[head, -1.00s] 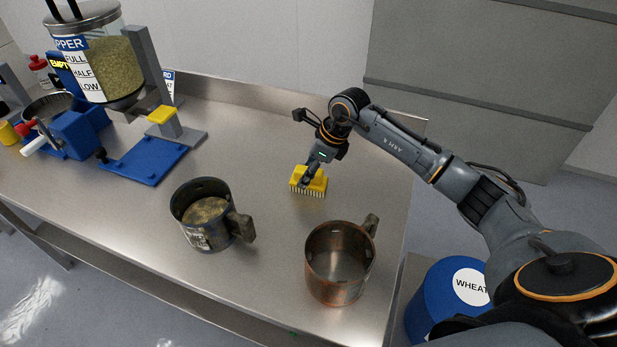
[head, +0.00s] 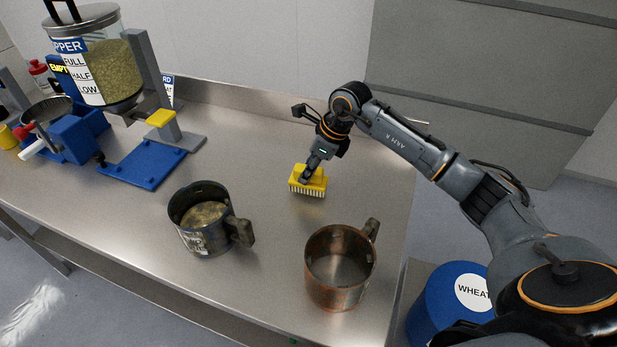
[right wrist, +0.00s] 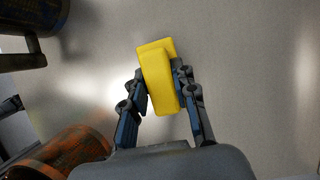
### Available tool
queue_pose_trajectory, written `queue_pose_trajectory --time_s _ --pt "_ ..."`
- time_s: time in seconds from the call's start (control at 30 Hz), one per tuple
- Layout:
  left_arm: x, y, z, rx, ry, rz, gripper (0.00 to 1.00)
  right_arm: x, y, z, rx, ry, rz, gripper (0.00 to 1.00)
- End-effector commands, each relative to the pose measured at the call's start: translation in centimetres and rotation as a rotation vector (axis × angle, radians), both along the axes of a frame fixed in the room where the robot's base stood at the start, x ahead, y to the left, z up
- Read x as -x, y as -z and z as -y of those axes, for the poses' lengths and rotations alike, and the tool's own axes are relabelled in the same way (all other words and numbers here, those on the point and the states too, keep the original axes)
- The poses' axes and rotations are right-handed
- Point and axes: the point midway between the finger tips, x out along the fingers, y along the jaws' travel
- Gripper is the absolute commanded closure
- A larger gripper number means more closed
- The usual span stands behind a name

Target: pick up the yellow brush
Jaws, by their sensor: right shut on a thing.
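The yellow brush (head: 315,184) is on or just above the steel table, bristles down, behind the copper mug. I cannot tell whether its bristles touch the table. My right gripper (head: 308,176) reaches down to it from above and is shut on it. In the right wrist view the yellow brush (right wrist: 160,78) sits between the two fingers of my right gripper (right wrist: 163,90), one on each side of its yellow body. My left gripper is not in view.
A copper mug (head: 338,285) stands in front of the brush. A dark mug (head: 196,237) with pale contents stands to its left. A hopper of grain (head: 118,75) and a blue stand (head: 140,168) are farther left. The table (head: 262,150) is clear around the brush.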

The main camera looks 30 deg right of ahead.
Motion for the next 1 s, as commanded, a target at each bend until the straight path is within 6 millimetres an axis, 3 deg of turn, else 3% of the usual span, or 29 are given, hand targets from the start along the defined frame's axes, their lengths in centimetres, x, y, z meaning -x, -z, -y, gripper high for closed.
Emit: queue_pose_trajectory --time_s 0.07,0.33,0.5,0.7,1.0 --pt "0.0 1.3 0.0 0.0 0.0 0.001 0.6 0.0 -1.2 0.0 0.002 -0.001 0.008 1.0" --pt "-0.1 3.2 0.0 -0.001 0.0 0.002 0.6 5.2 -7.3 -2.0 0.003 -0.004 0.009 1.0" --pt "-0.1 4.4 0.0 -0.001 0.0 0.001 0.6 8.8 -8.8 -3.4 0.002 -0.003 0.007 1.0" --pt "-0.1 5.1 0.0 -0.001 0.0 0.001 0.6 11.7 -10.4 -4.7 0.0 -0.001 0.006 1.0" --pt "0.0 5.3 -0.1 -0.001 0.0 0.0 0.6 13.0 -11.1 -5.1 0.0 0.002 0.002 1.0"
